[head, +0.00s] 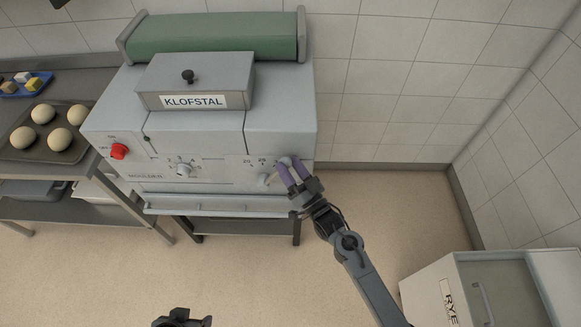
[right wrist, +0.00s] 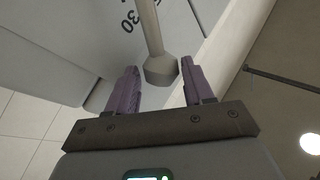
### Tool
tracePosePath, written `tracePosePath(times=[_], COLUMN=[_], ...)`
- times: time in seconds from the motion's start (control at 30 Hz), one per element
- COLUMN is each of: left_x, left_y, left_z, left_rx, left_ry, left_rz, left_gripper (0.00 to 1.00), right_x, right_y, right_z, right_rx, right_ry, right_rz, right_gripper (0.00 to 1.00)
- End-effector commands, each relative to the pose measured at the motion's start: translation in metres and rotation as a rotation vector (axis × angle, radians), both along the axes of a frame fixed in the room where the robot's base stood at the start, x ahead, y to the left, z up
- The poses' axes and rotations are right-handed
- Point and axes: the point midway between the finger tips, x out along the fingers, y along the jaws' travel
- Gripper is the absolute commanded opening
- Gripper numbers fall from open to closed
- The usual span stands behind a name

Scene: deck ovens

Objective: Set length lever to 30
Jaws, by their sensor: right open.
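The length lever (head: 286,161) is on the right of the grey machine's front panel, by the printed scale with 20 and 25. In the right wrist view it is a pale rod ending in a faceted knob (right wrist: 160,71). The 30 mark (right wrist: 130,20) shows upside down beside the rod there; in the head view my fingers seem to hide it. My right gripper (head: 288,168) is open at the lever, with its purple fingers on either side of the knob and a gap visible to each. My left gripper (head: 182,320) is only partly in view at the bottom edge; its jaws are unclear.
The machine (head: 220,135) also carries a red switch (head: 119,151) and another dial (head: 183,170). A ledge (head: 215,204) juts out below the panel. Dough balls lie on a dark tray (head: 22,147) at left. A RYE bin (head: 430,290) stands at lower right. Floor between is clear.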

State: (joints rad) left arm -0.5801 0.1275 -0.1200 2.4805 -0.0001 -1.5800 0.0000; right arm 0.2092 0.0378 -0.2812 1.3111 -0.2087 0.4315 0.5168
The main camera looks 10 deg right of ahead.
Motion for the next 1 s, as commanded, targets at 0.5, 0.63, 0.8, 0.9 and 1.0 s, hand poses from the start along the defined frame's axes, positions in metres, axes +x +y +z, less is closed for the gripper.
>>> tracePosePath(times=[0.5,0.63,0.8,0.9,1.0], left_x=[0.000,0.000,0.000,0.000,0.000], left_y=[-0.002,-0.003,-0.003,-0.003,-0.002], left_z=[0.005,0.005,0.006,0.006,0.006], left_rx=[-0.011,-0.013,-0.013,-0.012,-0.009], left_ry=[0.001,0.000,0.000,0.001,0.000], left_rz=[0.007,0.008,0.008,0.008,0.006], left_gripper=[0.69,0.69,0.69,0.69,0.69], right_x=[-0.058,-0.073,-0.085,-0.088,-0.089], right_y=[-0.033,-0.041,-0.048,-0.050,-0.050], right_z=[-0.025,-0.031,-0.035,-0.036,-0.037], right_rx=[-0.002,-0.002,0.000,0.000,0.000], right_ry=[0.002,0.002,0.002,0.001,0.001], right_rz=[-0.001,-0.001,-0.001,-0.002,-0.001], right_gripper=[0.52,0.52,0.52,0.52,0.52])
